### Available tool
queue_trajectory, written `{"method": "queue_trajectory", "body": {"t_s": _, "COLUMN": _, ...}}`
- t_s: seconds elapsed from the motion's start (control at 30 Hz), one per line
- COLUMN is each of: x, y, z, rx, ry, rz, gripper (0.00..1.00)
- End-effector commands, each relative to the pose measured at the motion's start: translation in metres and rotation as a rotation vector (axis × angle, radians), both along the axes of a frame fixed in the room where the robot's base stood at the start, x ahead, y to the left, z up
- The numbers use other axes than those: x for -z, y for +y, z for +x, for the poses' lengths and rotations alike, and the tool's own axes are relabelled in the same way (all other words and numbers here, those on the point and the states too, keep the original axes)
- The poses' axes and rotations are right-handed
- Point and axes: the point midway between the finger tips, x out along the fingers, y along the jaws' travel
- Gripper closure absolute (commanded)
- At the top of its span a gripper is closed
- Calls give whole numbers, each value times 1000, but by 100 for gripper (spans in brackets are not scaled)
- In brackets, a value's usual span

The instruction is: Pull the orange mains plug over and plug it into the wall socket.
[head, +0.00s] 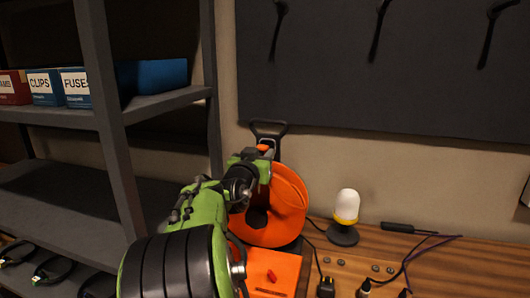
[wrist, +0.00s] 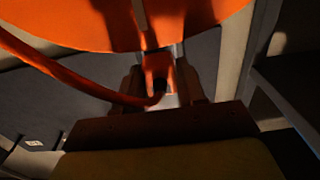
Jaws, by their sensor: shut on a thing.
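My gripper (wrist: 163,84) is shut on the orange mains plug (wrist: 157,66) in the wrist view. The orange cable (wrist: 75,76) runs from the plug's near end in a curve to the upper left. In the head view my gripper (head: 264,154) is at the upper part of the orange cable reel (head: 290,205), in front of its black handle. The reel also fills the top of the wrist view (wrist: 75,22). A small orange bit shows at the gripper in the head view, too small to tell apart. I cannot make out the wall socket in either view.
Black cables and plugs lie in front. A grey shelf (head: 112,120) with boxes is on the left. A dark tool board (head: 400,70) hangs above.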

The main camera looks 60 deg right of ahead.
Motion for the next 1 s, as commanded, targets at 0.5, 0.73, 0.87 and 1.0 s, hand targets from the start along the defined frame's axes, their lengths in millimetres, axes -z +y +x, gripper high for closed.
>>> {"method": "queue_trajectory", "body": {"t_s": 0.5, "x": 1, "y": 21, "z": -3, "rx": -1, "ry": -2, "rz": 0, "gripper": 100}}
{"method": "queue_trajectory", "body": {"t_s": 0.73, "x": 0, "y": 28, "z": -5, "rx": -1, "ry": -2, "rz": -1, "gripper": 100}}
{"method": "queue_trajectory", "body": {"t_s": 0.87, "x": 0, "y": 29, "z": -5, "rx": 0, "ry": 0, "rz": 0, "gripper": 100}}
{"method": "queue_trajectory", "body": {"t_s": 1.0, "x": 0, "y": 29, "z": -5, "rx": 0, "ry": 0, "rz": 0, "gripper": 100}}
